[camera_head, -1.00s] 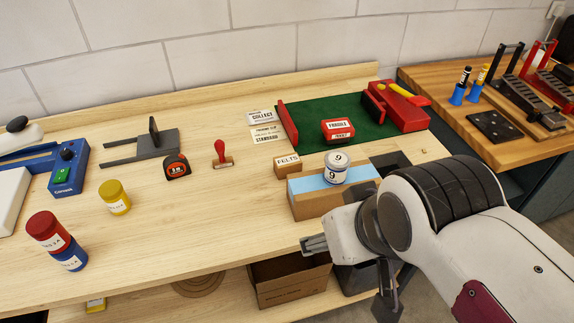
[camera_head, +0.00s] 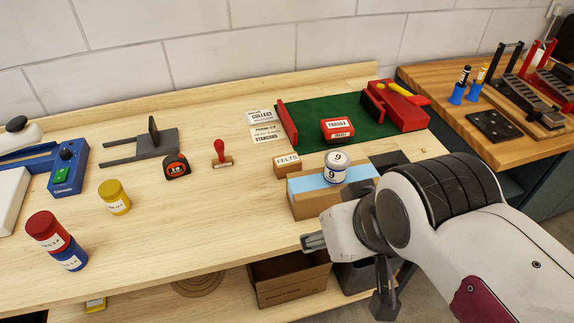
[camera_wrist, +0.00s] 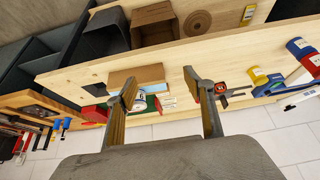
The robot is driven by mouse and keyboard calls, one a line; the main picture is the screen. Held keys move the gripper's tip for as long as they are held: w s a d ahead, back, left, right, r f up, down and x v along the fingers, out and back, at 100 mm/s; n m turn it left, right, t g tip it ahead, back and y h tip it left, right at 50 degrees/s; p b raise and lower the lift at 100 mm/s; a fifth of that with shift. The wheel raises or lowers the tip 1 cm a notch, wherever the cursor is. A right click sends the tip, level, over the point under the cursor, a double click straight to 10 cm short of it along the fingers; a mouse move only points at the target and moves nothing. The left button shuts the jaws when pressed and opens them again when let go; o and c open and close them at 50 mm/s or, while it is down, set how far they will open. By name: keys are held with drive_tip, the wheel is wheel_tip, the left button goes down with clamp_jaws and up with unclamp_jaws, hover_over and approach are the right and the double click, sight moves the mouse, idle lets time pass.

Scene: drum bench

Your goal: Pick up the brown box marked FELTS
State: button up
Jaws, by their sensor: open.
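The small brown box marked FELTS (camera_head: 288,168) stands on the wooden bench, with its label facing the head camera. It is just behind and left of a larger brown box with a light blue top (camera_head: 310,203), close to it. My gripper (camera_wrist: 160,79) is open and empty in the wrist view, fingers wide apart. In the head view it is low at the bench's front edge, nearer the camera than the boxes. In the wrist view I cannot clearly make out the FELTS box.
A green mat (camera_head: 300,122) with a red FRAGILE tin (camera_head: 337,130) lies behind the boxes. Left of them are a red-handled stamp (camera_head: 221,154) and a tape measure (camera_head: 177,167). An open carton (camera_head: 292,288) is under the bench. The front middle of the bench is clear.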

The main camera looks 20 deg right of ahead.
drive_tip(key=w+a+r+m+t+y, duration=0.1)
drive_tip(key=w+a+r+m+t, duration=0.2)
drive_tip(key=w, duration=0.8)
drive_tip(key=w+a+r+t, duration=0.2)
drive_tip(key=w+a, duration=0.3)
drive_tip(key=w, duration=0.6)
drive_tip(key=w+a+r+m+t+y, duration=0.1)
drive_tip(key=w+a+r+m+t, duration=0.2)
drive_tip(key=w, duration=0.9)
drive_tip(key=w+f+m+h, duration=0.1)
drive_tip(key=w+f+h, duration=0.2)
drive_tip(key=w+f, duration=0.15)
drive_tip(key=m+g+h, duration=0.6)
drive_tip(key=g+h, duration=0.2)
drive_tip(key=h, duration=0.3)
approach(287, 165)
drive_tip(key=w, duration=0.3)
drive_tip(key=shift+w+d+f, duration=0.1)
drive_tip(key=shift+w+d, duration=0.15)
drive_tip(key=shift+d, duration=0.15)
drive_tip(key=shift+s+f+h, duration=0.2)
drive_tip(key=shift+s+h, duration=0.1)
drive_tip(key=shift+d, duration=0.1)
drive_tip(key=shift+x, duration=1.3)
